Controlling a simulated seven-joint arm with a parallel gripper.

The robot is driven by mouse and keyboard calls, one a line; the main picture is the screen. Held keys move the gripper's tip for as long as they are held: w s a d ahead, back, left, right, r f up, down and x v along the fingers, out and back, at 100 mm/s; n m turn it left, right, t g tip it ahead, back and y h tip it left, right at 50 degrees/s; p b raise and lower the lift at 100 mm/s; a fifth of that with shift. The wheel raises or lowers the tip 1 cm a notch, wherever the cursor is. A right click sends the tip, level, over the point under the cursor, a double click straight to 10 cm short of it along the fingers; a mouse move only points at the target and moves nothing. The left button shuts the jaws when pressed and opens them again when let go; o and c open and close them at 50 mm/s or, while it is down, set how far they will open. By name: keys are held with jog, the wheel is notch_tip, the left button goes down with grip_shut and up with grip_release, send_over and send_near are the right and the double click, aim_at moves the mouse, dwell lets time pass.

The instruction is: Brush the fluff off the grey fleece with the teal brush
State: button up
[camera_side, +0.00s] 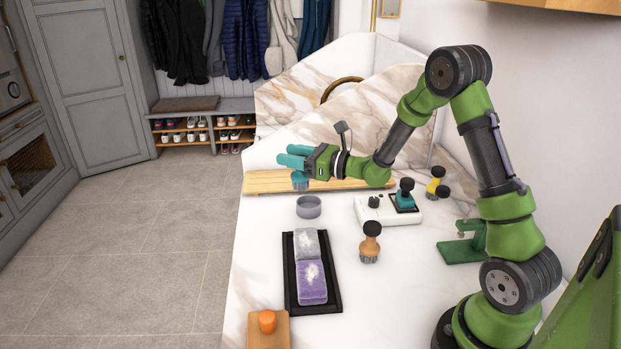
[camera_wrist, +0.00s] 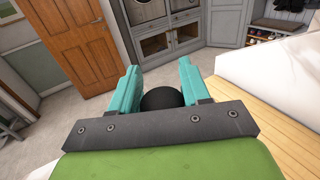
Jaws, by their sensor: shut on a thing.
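The grey fleece (camera_side: 307,238) lies at the far end of a black tray (camera_side: 333,296), with white fluff on it. My gripper (camera_side: 288,156) is raised well beyond the tray, over the near-left part of a wooden board. Its teal fingers are shut on a brush (camera_side: 300,181), whose bluish-grey lower end hangs below them. In the wrist view the brush's round black knob (camera_wrist: 163,98) shows between the fingers; its body is mostly hidden, so its colour is uncertain. A teal piece with a black knob (camera_side: 405,196) stands on a white base.
A purple fleece (camera_side: 312,286) with white fluff shares the tray. A grey round dish (camera_side: 309,207), tan brush (camera_side: 370,243), yellow brush (camera_side: 436,183), white base (camera_side: 385,213), green stand (camera_side: 463,247) and wooden block with orange knob (camera_side: 267,322) stand around. The wooden board (camera_side: 262,184) lies behind.

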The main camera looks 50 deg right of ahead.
jog(key=s+a+f+n+g+y, duration=0.3)
jog(key=s+a+y, duration=0.3)
jog(key=a, duration=0.5)
jog(key=shift+s+f+n, duration=0.6)
jog(key=shift+f+n, duration=0.1)
